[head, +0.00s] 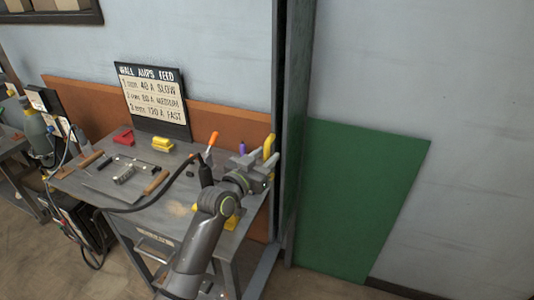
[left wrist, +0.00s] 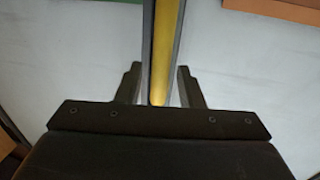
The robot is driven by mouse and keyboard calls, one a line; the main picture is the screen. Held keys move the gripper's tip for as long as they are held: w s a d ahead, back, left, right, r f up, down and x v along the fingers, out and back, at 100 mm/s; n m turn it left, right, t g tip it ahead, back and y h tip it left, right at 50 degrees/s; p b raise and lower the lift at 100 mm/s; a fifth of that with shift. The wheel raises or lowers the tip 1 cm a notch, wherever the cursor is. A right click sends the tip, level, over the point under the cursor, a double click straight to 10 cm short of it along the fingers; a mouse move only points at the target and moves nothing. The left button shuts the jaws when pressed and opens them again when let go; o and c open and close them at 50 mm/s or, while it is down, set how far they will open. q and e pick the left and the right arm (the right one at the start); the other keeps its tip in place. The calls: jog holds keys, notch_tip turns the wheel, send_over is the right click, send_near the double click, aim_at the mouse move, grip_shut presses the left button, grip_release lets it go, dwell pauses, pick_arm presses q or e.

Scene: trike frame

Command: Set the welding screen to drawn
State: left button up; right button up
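A flat green panel (head: 355,205), which looks like the welding screen, shows right of a tall dark post (head: 297,130). A yellow upright bar (head: 269,145) stands by the left side of the post. My left gripper (head: 262,162) is at the lower part of this bar. My right gripper is not in view.
A cable crosses the table. Floor is free at the lower right.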

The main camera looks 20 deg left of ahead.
pick_arm(q)
jog(key=shift+w+d, duration=0.15)
jog(key=shift+w, duration=0.4)
jog(key=shift+c, duration=0.4)
grip_shut()
